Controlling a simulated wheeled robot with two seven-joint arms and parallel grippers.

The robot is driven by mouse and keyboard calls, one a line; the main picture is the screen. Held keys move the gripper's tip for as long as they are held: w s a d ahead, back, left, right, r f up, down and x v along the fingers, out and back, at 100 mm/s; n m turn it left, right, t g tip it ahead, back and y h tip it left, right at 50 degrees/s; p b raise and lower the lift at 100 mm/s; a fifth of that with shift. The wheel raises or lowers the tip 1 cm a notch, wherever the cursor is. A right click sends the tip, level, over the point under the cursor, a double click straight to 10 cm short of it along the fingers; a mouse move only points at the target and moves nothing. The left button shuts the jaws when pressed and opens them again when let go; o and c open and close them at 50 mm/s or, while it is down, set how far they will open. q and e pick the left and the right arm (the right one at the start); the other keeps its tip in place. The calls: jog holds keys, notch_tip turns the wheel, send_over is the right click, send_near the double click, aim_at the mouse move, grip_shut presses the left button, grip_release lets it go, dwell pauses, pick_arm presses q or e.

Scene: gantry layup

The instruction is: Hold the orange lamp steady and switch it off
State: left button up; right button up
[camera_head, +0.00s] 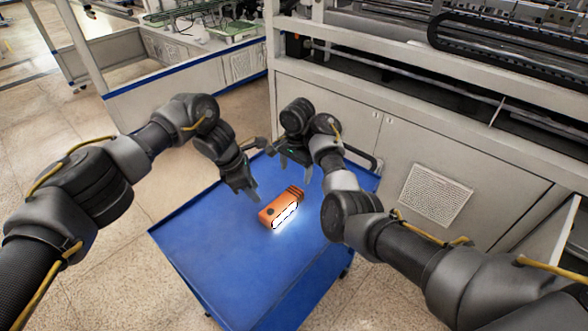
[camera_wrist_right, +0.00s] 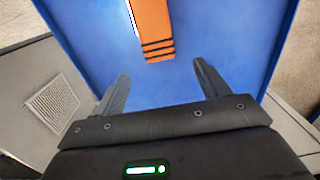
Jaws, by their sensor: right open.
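The orange lamp (camera_head: 268,214) lies on the blue top of a cart (camera_head: 205,231). Its long side panel glows white, so it is lit. A small dark round spot shows on its orange face. My left gripper (camera_head: 241,187) hangs just behind and left of the lamp, apart from it; its finger gap is unclear. My right gripper (camera_head: 295,172) is open and empty beyond the lamp's dark-ribbed end. In the right wrist view the lamp (camera_wrist_right: 152,22) lies ahead of the open fingers (camera_wrist_right: 160,85), ribbed end towards them, not between them.
The cart top is otherwise bare, with a raised blue rim. A pale machine cabinet (camera_head: 395,140) with a vent grille stands behind and right of the cart. A low white enclosure with a blue edge (camera_head: 185,78) stands at the back left. Speckled floor lies left and in front.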

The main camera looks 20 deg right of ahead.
aim_at(294, 191)
jog(key=f, duration=1)
jog(key=shift+s+a+f, duration=0.15)
jog(key=shift+a+f, duration=0.05)
jog(key=shift+f, duration=0.05)
pick_arm(q)
jog(key=shift+d, duration=0.1)
pick_arm(e)
jog(key=c, duration=1.1)
pick_arm(q)
grip_shut()
pick_arm(e)
jog(key=shift+c, duration=0.5)
dwell(0.4)
